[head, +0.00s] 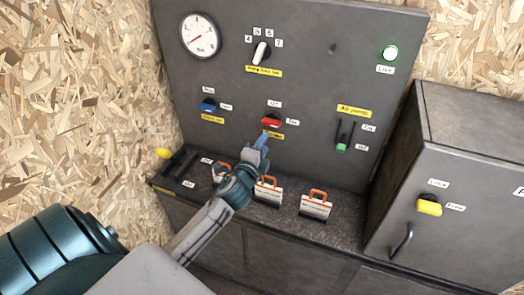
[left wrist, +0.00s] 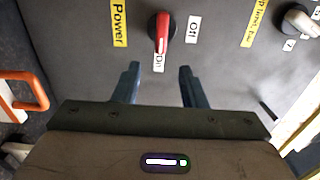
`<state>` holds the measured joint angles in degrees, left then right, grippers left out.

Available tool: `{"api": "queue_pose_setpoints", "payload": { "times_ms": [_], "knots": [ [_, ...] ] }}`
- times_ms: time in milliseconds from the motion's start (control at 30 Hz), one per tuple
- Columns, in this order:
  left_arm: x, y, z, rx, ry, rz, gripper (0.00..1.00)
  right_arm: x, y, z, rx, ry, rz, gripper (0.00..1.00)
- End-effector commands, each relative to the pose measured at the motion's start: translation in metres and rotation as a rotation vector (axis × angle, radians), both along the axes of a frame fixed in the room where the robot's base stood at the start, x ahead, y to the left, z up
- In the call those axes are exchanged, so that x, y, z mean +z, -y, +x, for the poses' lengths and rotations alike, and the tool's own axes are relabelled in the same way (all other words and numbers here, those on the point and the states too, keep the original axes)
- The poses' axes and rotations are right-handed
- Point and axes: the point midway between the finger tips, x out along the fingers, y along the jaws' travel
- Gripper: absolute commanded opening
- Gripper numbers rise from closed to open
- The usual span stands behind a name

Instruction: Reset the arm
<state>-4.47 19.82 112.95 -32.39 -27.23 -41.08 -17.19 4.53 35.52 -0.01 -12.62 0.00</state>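My left arm comes in from the lower left in the head view, and my left gripper (head: 262,141) is in front of the dark control panel (head: 310,85). It is just below the red power switch (head: 271,121). In the left wrist view the two fingers of the left gripper (left wrist: 160,85) are apart with nothing between them. The red switch (left wrist: 162,32) is beyond the fingertips, clear of them, and its red handle lies toward the "On" label (left wrist: 158,63). My right gripper is not in view.
The panel carries a gauge (head: 201,36), a selector knob (head: 260,53), a blue switch (head: 208,106), an air pump lever (head: 343,138) and a lit green lamp (head: 390,53). Orange-handled items (head: 316,205) stand on the ledge below. A cabinet (head: 450,180) juts out at right.

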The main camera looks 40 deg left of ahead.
Motion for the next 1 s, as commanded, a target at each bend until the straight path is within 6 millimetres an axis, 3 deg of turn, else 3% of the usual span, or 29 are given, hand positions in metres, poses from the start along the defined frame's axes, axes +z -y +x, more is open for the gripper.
{"api": "queue_pose_setpoints", "payload": {
  "times_ms": [733, 867, 1000],
  "knots": [
    [-0.006, 0.003, -0.014, 0.015, -0.019, -0.047, 0.38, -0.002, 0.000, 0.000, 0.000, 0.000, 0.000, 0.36],
    [-0.037, 0.009, -0.049, 0.091, -0.111, -0.266, 0.38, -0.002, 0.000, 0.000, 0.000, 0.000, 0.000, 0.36],
    [-0.086, 0.028, -0.119, 0.253, -0.289, -0.637, 0.38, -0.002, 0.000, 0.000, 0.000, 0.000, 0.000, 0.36]
  ]
}}
